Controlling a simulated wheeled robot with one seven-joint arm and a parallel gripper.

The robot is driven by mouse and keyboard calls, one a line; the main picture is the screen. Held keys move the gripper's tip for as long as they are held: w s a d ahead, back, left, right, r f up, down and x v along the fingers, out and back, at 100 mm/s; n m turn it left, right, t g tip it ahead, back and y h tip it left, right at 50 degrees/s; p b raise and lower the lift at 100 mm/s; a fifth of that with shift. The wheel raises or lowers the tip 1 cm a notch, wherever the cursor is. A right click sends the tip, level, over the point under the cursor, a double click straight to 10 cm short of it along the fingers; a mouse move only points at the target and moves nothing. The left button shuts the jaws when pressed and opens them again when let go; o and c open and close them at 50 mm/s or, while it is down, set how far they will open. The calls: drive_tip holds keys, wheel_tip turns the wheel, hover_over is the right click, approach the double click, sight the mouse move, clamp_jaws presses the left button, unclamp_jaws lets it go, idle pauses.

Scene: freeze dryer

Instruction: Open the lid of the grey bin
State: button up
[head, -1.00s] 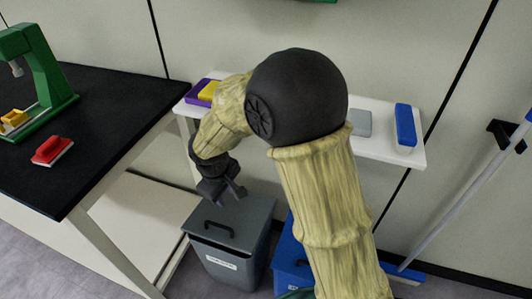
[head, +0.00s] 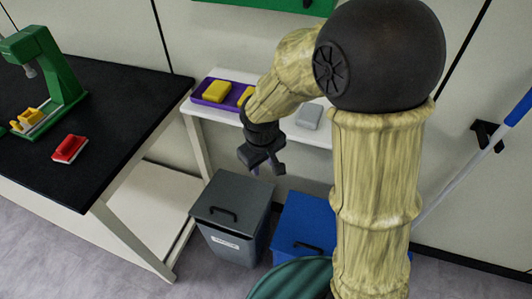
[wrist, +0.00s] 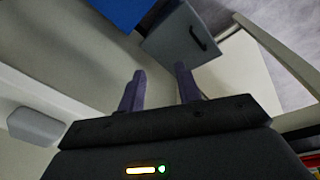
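The grey bin (head: 228,240) stands on the floor between the black-topped bench and a blue bin. Its lid (head: 234,200) is shut and has a black loop handle (head: 216,213) near the front edge. The grey bin's lid also shows in the wrist view (wrist: 168,42), near the top. My gripper (head: 268,172) is above and behind the lid, pointing down, apart from the handle. In the wrist view its two fingers (wrist: 160,88) are spread with nothing between them.
The blue bin (head: 300,232) stands just right of the grey bin. A white shelf (head: 225,115) on the wall holds a purple tray (head: 205,102) with yellow items and a grey block (head: 309,117). The black bench (head: 110,120) is at left. Floor in front is clear.

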drive_tip(key=shift+s+d+r, duration=0.15)
drive_tip(key=shift+d+r, duration=0.25)
drive_tip(key=shift+r, duration=0.1)
drive_tip(key=shift+d, duration=0.1)
drive_tip(key=c, duration=0.3)
drive_tip(key=s+d+m, duration=0.1)
drive_tip(key=d, duration=0.1)
drive_tip(key=d+m, duration=0.1)
drive_tip(key=d, duration=0.1)
drive_tip(key=s+d+r+m, duration=0.1)
drive_tip(key=shift+s+d, duration=0.3)
drive_tip(key=shift+d, duration=0.1)
clamp_jaws()
drive_tip(key=s+d+m, duration=0.4)
drive_tip(key=s+d, duration=0.1)
drive_tip(key=d, duration=0.1)
drive_tip(key=shift+s+d+r+t, duration=0.15)
drive_tip(key=shift+d+r+t, duration=0.15)
drive_tip(key=shift+t, duration=0.1)
drive_tip(key=shift+d, duration=0.1)
